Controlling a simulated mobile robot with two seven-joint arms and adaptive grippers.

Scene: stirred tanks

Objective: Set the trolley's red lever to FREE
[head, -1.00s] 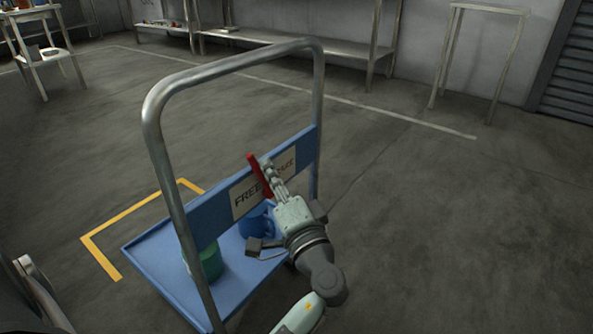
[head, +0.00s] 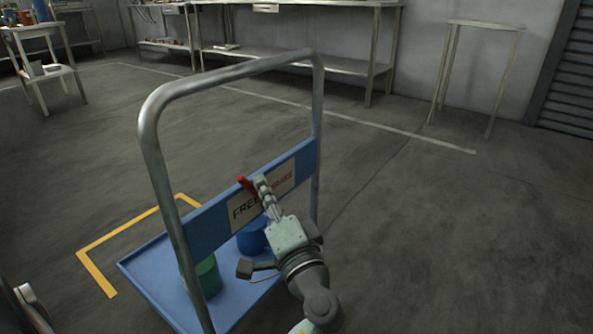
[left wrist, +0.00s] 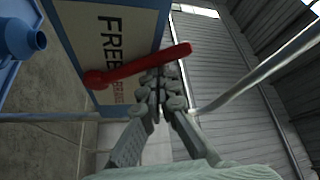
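The red lever (head: 247,186) is on the trolley's sign plate (head: 240,209), which reads FREE at left and BRAKE at right. It leans to the FREE side in the head view. In the left wrist view the lever (left wrist: 140,68) runs from its round pivot past my fingertips. My left gripper (head: 264,186) is at the lever on its BRAKE side. Its fingers (left wrist: 160,82) look closed together, with the lever against or just beyond the tips; contact is unclear. The fingers hide part of the sign. My right gripper is out of view.
The blue trolley (head: 150,270) has a tall metal handle (head: 155,150) around the sign. A green container (head: 207,277) and a blue one (head: 252,238) stand on its deck. Yellow floor tape (head: 110,243) lies at left. The floor at right is clear.

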